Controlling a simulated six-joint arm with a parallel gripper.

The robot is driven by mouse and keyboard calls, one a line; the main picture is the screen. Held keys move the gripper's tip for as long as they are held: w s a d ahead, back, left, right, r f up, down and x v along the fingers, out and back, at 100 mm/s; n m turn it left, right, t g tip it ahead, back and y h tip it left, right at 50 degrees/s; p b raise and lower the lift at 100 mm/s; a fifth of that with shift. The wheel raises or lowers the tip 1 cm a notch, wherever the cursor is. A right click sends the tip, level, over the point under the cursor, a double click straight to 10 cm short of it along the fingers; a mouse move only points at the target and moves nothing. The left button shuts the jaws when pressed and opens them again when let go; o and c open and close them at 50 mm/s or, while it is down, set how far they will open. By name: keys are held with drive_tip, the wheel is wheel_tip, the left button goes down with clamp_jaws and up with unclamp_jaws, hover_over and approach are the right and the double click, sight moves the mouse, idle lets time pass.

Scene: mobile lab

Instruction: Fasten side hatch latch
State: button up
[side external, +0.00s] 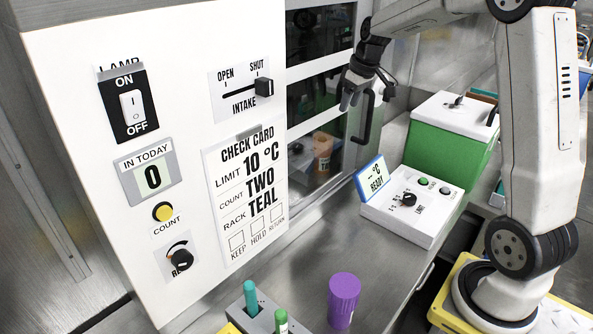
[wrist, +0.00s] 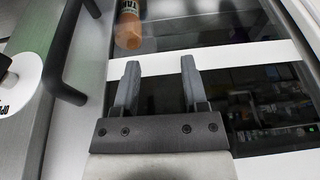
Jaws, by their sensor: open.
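The side hatch is a dark glass panel with white bands (side external: 312,67). A black bar handle (side external: 367,120) stands on its right side in the side view; in the wrist view the handle (wrist: 66,60) is at the left. A white round plate with partly cut-off lettering (wrist: 18,92) and a knob at the left edge of the wrist view may be the latch; its setting is unclear. My gripper (side external: 352,100) is open and empty in front of the glass, close to the handle. In the wrist view, my gripper (wrist: 160,75) points at the white band, apart from the handle.
A brown-orange bottle (wrist: 129,28) shows behind the glass. A white switch panel (side external: 200,150) stands left. The middle bench is clear.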

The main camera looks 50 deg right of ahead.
drive_tip(key=s+a+f, duration=0.3)
drive_tip(key=a+f, duration=0.2)
drive_tip(key=a, duration=0.4)
